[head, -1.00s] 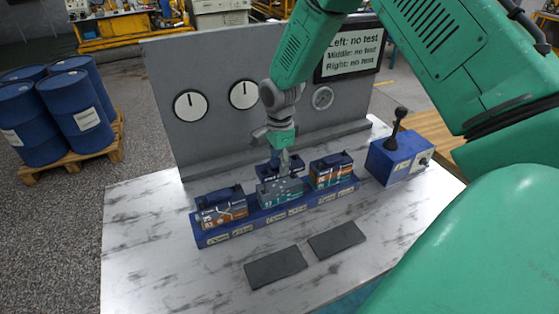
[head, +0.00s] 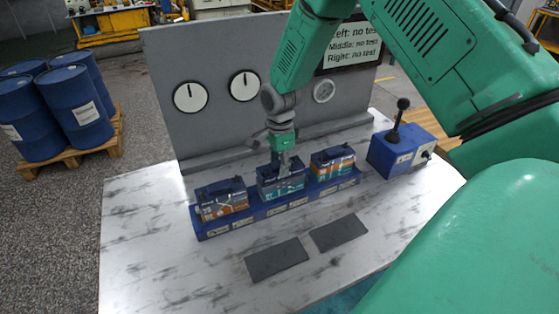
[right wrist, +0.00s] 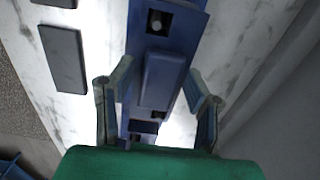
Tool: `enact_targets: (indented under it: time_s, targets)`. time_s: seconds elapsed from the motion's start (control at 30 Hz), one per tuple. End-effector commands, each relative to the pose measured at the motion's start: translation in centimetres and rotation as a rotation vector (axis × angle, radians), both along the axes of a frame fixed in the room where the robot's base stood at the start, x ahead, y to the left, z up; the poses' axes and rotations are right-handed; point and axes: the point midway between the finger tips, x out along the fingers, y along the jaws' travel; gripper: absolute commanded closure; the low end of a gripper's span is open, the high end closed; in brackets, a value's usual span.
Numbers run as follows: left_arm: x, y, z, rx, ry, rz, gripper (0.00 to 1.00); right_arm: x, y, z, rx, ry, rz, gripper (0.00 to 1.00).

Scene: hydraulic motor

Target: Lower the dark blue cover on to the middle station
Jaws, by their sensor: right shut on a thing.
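The dark blue cover (head: 267,176) is over the teal body of the middle station (head: 284,190). It looks level and close against the body; I cannot tell whether it is fully seated. My right gripper (head: 286,160) points down and is shut on the cover from above. In the right wrist view the two fingers (right wrist: 158,78) stand on either side of a long blue block (right wrist: 158,80), which appears to be the cover's top. The fingers hide part of the cover in the head view. My left gripper is not in view.
Covered orange left (head: 222,200) and right (head: 333,162) stations share the blue base (head: 240,227). A grey gauge panel (head: 215,130) stands close behind. A blue lever box (head: 400,150) stands right. Two flat dark pads (head: 277,259) lie in front; the table's front left is clear.

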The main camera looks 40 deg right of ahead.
Motion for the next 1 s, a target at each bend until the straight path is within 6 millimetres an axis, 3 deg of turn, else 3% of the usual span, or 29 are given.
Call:
enact_targets:
  time_s: [0.87,0.9,0.93,1.0]
  targets:
    - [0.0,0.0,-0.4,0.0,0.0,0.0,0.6,0.1,-0.1,-1.0,0.001,-0.001,0.001,1.0]
    - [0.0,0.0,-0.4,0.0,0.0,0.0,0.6,0.1,-0.1,-0.9,0.001,-0.001,0.001,0.47]
    - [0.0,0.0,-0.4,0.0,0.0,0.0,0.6,0.1,-0.1,-0.9,0.001,-0.001,0.001,0.36]
    - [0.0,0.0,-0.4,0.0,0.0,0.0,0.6,0.1,-0.1,-1.0,0.001,-0.001,0.001,0.33]
